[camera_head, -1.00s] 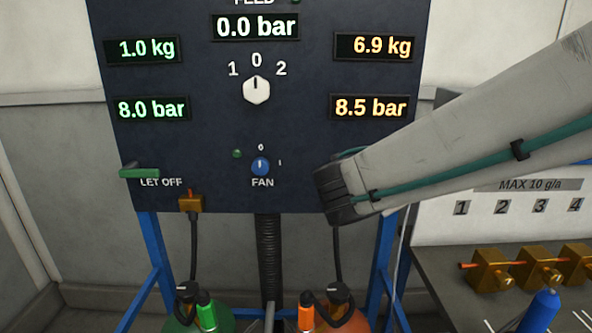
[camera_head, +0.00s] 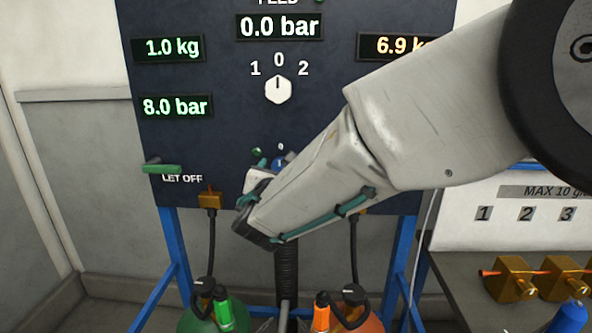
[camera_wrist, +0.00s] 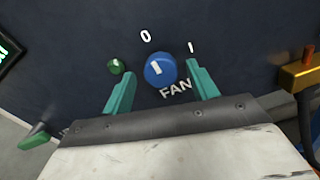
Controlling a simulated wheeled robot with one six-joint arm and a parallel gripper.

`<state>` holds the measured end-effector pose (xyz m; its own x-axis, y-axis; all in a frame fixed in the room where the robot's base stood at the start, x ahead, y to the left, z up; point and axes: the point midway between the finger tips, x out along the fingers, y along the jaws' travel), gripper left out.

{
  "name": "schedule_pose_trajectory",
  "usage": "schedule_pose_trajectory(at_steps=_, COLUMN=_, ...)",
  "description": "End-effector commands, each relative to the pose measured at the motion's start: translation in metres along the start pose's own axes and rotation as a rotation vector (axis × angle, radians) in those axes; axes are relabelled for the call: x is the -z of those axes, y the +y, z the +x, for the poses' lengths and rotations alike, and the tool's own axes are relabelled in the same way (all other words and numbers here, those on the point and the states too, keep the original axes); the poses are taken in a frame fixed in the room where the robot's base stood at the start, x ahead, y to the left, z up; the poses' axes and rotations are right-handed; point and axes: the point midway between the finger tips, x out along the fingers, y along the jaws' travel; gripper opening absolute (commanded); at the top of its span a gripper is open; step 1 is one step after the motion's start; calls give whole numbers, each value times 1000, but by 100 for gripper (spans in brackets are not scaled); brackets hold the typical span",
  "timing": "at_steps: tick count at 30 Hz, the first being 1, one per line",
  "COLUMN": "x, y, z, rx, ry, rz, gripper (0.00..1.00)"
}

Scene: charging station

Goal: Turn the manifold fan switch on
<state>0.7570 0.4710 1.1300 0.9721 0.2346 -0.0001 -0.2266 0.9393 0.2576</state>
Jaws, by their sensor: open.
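The fan switch is a small blue round knob (camera_wrist: 160,71) with a white mark, on the dark panel (camera_wrist: 230,30) above the word FAN. Labels 0 and 1 stand above it, and the mark points up toward the 0. In the wrist view my gripper (camera_wrist: 158,78) is open, one teal finger on each side of the knob, with space on both sides. I cannot tell whether the fingertips reach the panel. In the head view my arm covers the FAN label, and only the top of the blue knob (camera_head: 279,163) shows. A green lamp (camera_wrist: 116,66) is left of the knob, beside the left finger.
A green LET OFF lever (camera_head: 162,168) sticks out at the panel's lower left. A white selector knob (camera_head: 278,90) pointing to 0 is higher up. A brass fitting (camera_head: 210,200) hangs below the panel. Green (camera_head: 205,322) and orange bottles (camera_head: 365,325) stand below.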

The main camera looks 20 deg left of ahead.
Motion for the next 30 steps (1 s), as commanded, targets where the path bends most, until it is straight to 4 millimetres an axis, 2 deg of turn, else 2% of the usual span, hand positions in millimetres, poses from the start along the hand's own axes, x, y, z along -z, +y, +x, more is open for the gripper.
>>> schedule_pose_trajectory(at_steps=9, x=0, y=0, z=5, rx=1, ry=0, rz=1, gripper=59)
schedule_pose_trajectory(at_steps=11, x=0, y=0, z=5, rx=1, ry=0, rz=1, gripper=45)
schedule_pose_trajectory(at_steps=14, x=0, y=0, z=5, rx=1, ry=0, rz=1, gripper=17)
schedule_pose_trajectory(at_steps=15, x=0, y=0, z=5, rx=1, ry=0, rz=1, gripper=14)
schedule_pose_trajectory(at_steps=23, x=0, y=0, z=4, rx=0, ry=0, rz=18, gripper=14)
schedule_pose_trajectory(at_steps=30, x=0, y=0, z=4, rx=0, ry=0, rz=119, gripper=14)
